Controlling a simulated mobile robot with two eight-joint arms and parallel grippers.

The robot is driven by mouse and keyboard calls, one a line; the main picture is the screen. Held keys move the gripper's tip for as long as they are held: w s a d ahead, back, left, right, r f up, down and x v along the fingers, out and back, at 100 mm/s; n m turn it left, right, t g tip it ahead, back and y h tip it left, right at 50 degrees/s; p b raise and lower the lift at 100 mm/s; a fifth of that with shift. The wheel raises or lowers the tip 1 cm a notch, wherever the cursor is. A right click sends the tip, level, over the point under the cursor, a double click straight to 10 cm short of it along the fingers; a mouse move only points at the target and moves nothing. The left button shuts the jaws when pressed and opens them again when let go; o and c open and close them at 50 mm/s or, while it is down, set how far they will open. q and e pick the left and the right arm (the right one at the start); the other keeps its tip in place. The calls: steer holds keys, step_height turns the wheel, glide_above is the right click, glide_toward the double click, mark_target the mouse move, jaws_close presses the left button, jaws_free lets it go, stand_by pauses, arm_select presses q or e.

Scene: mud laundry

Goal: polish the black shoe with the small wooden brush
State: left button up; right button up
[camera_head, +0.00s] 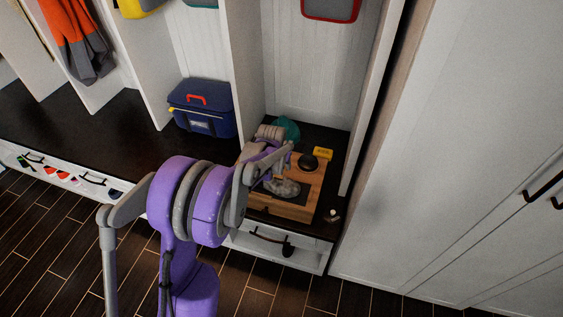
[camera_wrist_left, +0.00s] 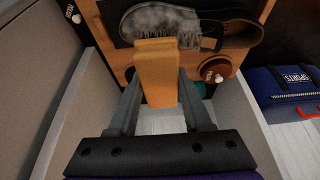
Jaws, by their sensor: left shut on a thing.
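My left gripper (camera_wrist_left: 157,100) is shut on the small wooden brush (camera_wrist_left: 157,72), a plain orange-brown block between its two dark fingers in the left wrist view. The brush's far end is over or against the black shoe (camera_wrist_left: 150,22); I cannot tell whether the bristles touch. The shoe's toe is covered with mottled grey, and its open heel end with a brown lining lies to the right. In the head view the greyish shoe (camera_head: 286,188) lies on a wooden box, partly behind my left arm. The fingertips are mostly hidden there. My right gripper is not in view.
The wooden box (camera_head: 290,210) sits in a bench cubby between white panels. On or beside it are a yellow item (camera_head: 322,153), a dark round object (camera_head: 307,163), a teal cloth (camera_head: 288,127) and a small white-topped item (camera_head: 333,214). A blue bag (camera_head: 203,110) stands left.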

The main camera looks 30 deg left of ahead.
arm_select(q)
steer(key=shift+f+b, duration=0.65)
steer(key=shift+f, duration=0.45)
steer(key=shift+f+b, duration=1.35)
steer(key=shift+f, duration=1)
steer(key=shift+r, duration=0.1)
steer(key=shift+r+p, duration=0.35)
steer(key=shift+r, duration=0.2)
steer(key=shift+d, duration=0.1)
steer(key=shift+w+d, duration=0.15)
steer(key=shift+d, duration=0.2)
steer(key=shift+f+b, duration=0.65)
steer(key=shift+f, duration=0.1)
